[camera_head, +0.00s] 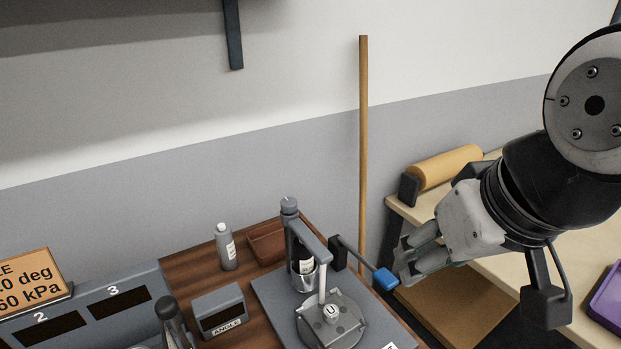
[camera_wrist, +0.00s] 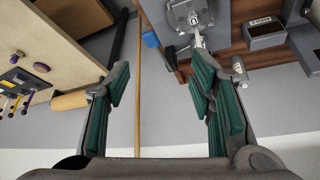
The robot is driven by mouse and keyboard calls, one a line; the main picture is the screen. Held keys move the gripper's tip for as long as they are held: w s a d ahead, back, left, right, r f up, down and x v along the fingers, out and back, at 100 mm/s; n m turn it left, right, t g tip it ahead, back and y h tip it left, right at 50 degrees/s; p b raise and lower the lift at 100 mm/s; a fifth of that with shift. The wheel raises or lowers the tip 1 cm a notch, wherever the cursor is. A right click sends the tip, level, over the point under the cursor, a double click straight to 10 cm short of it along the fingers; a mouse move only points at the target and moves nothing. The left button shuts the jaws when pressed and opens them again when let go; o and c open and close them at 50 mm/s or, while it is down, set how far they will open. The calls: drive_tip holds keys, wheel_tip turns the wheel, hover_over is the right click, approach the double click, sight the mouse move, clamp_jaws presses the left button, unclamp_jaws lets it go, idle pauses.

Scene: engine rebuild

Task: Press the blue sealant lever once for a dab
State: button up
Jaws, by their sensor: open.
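The blue lever tip (camera_head: 386,279) sits at the end of a thin dark arm on the right of the grey dispenser stand (camera_head: 311,240). In the wrist view the blue tip (camera_wrist: 151,39) shows beyond and between the fingertips, nearer the left one. My gripper (camera_head: 406,262) is open and empty, just right of the blue tip in the head view; I cannot tell whether they touch. In the wrist view my gripper (camera_wrist: 160,75) has both fingers spread with green pads.
A wooden pole (camera_head: 363,150) rises behind. A pale table (camera_head: 480,262) with a tan roll (camera_head: 445,167) lies right, under my arm.

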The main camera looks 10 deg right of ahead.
clamp_jaws()
idle(1.4)
